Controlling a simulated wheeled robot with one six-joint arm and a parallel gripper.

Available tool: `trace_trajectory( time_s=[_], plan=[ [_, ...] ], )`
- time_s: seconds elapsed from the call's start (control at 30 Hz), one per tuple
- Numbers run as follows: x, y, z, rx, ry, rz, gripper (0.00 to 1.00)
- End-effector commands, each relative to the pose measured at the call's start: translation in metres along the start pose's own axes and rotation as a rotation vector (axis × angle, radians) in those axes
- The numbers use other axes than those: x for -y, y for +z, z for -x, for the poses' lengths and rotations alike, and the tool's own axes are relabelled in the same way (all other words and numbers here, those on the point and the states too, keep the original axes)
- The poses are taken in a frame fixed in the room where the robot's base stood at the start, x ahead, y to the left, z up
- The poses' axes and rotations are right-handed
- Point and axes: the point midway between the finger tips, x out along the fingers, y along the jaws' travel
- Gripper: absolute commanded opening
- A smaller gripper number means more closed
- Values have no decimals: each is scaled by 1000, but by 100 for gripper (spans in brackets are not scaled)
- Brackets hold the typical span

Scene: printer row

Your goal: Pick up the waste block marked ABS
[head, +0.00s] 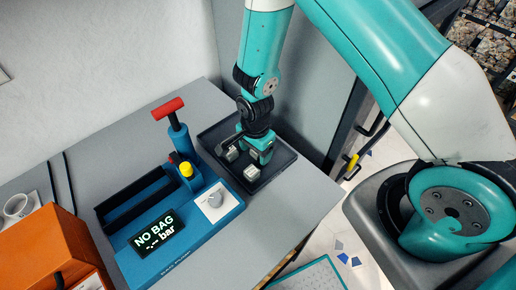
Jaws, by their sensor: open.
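Two small pale grey blocks lie in a dark shallow tray (276,177) on the grey table. One block (231,153) is left of my gripper, and the other block (252,172) is just in front of it, nearer the camera. My gripper (261,156) points down into the tray, its teal fingers open. Whether anything is between the fingers is hidden. No ABS marking is readable on either block at this size.
A blue vacuum device (183,232) with a red-handled lever (168,108), a yellow knob (186,170) and a "NO BAG" display stands left of the tray. An orange box (50,243) and a white mug (18,205) are at far left. A wall rises behind the tray.

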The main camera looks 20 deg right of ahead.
Motion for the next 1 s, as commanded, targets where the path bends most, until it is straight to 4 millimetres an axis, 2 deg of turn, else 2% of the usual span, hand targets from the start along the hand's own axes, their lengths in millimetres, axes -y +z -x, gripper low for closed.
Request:
trace_trajectory(
  time_s=[0.2,0.27,0.43,0.47,0.83,1.0],
  plan=[
    [0,0,-1,0,-2,0,68],
    [0,0,-1,0,-2,0,56],
    [0,0,-1,0,-1,0,17],
    [0,0,-1,0,-1,0,14],
    [0,0,0,0,-1,0,14],
    [2,0,11,0,-4,0,14]
  ],
)
